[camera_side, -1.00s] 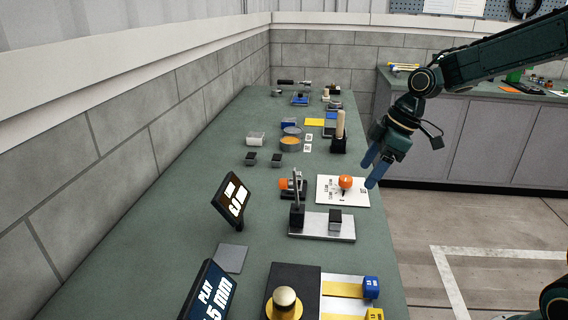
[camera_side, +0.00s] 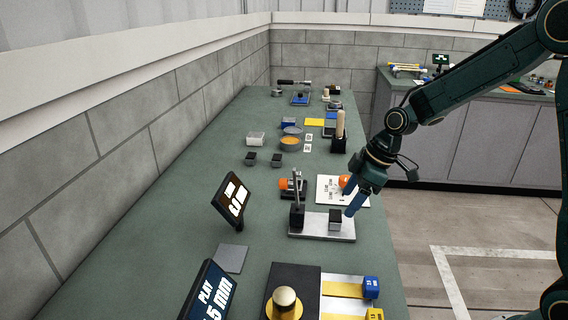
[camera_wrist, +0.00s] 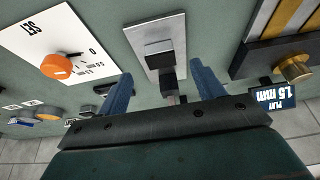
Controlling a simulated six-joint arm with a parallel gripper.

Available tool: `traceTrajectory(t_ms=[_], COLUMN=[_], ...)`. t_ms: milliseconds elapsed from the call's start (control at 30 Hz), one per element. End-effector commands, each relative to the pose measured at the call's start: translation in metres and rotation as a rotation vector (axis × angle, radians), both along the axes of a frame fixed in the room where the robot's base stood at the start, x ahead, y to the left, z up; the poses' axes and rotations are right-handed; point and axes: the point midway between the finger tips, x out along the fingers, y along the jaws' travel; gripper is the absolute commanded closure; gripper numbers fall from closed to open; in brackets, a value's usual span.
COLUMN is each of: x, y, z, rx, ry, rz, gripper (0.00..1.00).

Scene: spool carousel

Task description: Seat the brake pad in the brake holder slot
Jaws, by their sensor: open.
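A silver base plate (camera_side: 322,232) carries a dark block with a grey face (camera_side: 335,221) and a black post with an upright lever (camera_side: 297,213). Which part is the brake holder or the pad is not clear. Two small dark blocks (camera_side: 250,158) (camera_side: 277,160) lie farther back, possibly pads. My gripper (camera_side: 352,203) is open, just above the right end of the plate beside the block. In the wrist view the block (camera_wrist: 158,48) and plate (camera_wrist: 177,28) show ahead, between and beyond the open fingers (camera_wrist: 161,72). No slot is discernible.
A white card with an orange knob (camera_wrist: 56,66) lies behind the plate. A black unit with a brass knob (camera_side: 285,298) and yellow strips (camera_side: 340,290) is in front. Signs (camera_side: 232,200) (camera_side: 208,293) stand left. The bench's left middle is mostly free.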

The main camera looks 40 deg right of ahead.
Motion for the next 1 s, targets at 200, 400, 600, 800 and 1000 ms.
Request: traceTrajectory(t_ms=[200, 400, 600, 800, 1000], x=[0.000, 0.003, 0.009, 0.014, 0.015], y=[0.001, 0.004, 0.010, 0.015, 0.015], z=[-0.002, -0.011, -0.032, -0.046, -0.049], rx=[-0.001, 0.000, 0.000, 0.000, -0.001], ry=[0.001, 0.003, 0.004, 0.001, 0.001], rz=[0.000, 0.001, 0.001, 0.000, 0.000], gripper=[0.33, 0.33, 0.33, 0.33, 0.33])
